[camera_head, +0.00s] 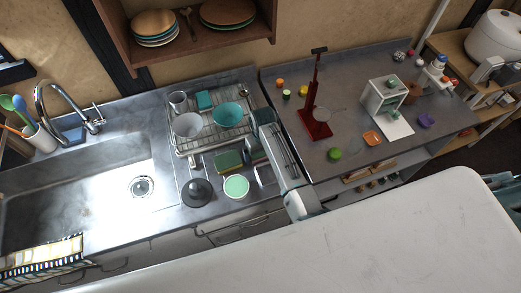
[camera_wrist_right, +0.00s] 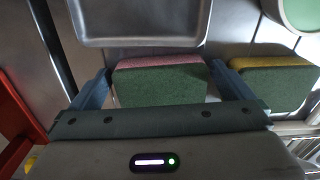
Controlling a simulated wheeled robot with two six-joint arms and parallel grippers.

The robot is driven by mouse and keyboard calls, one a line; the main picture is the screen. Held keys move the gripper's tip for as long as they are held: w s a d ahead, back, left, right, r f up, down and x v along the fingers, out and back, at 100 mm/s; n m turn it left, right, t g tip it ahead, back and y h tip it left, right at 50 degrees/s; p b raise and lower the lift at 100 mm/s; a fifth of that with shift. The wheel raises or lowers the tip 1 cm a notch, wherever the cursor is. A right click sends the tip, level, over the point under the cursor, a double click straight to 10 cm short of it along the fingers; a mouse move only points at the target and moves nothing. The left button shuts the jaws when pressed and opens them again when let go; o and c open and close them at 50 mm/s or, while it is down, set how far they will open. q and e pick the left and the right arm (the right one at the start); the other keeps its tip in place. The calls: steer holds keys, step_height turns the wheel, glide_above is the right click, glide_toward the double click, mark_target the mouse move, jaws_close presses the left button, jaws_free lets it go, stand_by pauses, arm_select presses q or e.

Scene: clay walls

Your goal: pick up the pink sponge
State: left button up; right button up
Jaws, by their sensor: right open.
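The pink sponge (camera_wrist_right: 160,78), pink on one side and green on the other, sits between the two fingers of my right gripper (camera_wrist_right: 160,70) in the right wrist view. The fingers are open, one at each end of it; I cannot tell whether they touch it. In the head view my right arm reaches over the counter beside the dish rack and largely covers this sponge. My left gripper is in neither view.
A yellow and green sponge (camera_wrist_right: 275,82) lies close beside the pink one. A metal tray (camera_wrist_right: 140,25) and a mint bowl (camera_head: 236,186) are near. The dish rack (camera_head: 207,138) holds bowls. A red stand (camera_head: 316,122) rises to the right.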

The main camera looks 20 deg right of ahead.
steer(key=c, duration=0.8)
